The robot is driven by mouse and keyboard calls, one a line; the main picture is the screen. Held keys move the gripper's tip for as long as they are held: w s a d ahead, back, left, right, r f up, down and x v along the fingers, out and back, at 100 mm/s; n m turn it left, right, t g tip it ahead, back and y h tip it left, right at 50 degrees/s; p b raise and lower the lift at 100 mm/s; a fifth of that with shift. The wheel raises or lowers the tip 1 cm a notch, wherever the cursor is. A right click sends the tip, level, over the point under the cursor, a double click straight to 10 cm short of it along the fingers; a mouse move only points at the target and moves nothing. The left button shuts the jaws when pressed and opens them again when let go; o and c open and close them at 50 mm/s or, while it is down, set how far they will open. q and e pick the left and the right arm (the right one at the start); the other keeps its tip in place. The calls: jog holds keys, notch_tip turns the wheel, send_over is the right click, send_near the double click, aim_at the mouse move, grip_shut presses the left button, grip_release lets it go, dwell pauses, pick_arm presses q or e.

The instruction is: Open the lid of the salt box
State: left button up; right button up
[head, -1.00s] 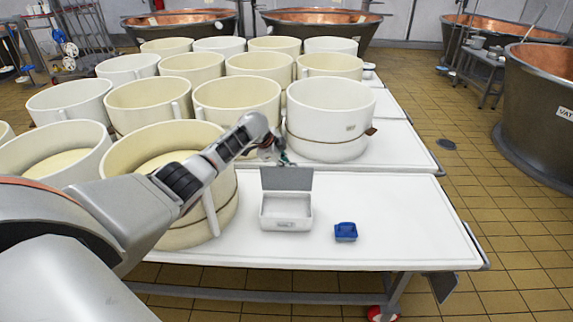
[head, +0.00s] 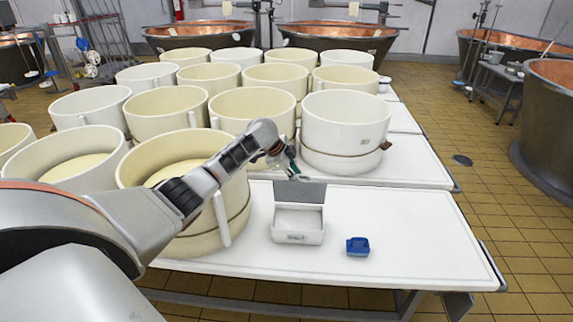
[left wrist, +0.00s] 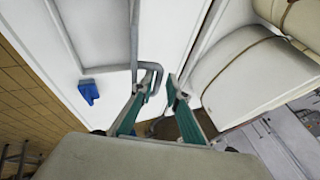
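The salt box (head: 298,238) is a small white box on the front white table. Its grey lid (head: 300,192) stands raised at the back edge, so the box is open and its pale inside shows. My left gripper (head: 291,168) is just behind and above the lid, its tips partly hard to make out. In the left wrist view its green-sided fingers (left wrist: 162,88) are apart with a gap between them and nothing held. The white box (left wrist: 92,30) shows there at upper left, with the upright lid (left wrist: 135,35) seen nearly edge-on. My right gripper is in no view.
A large cream tub (head: 190,215) stands close on the left, and a white tub (head: 345,120) stands behind on another table. The front table (head: 420,230) is clear at the right.

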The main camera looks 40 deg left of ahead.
pick_arm(q)
jog(key=v, duration=0.8)
jog(key=shift+s+r, duration=0.1)
jog(key=shift+s, duration=0.2)
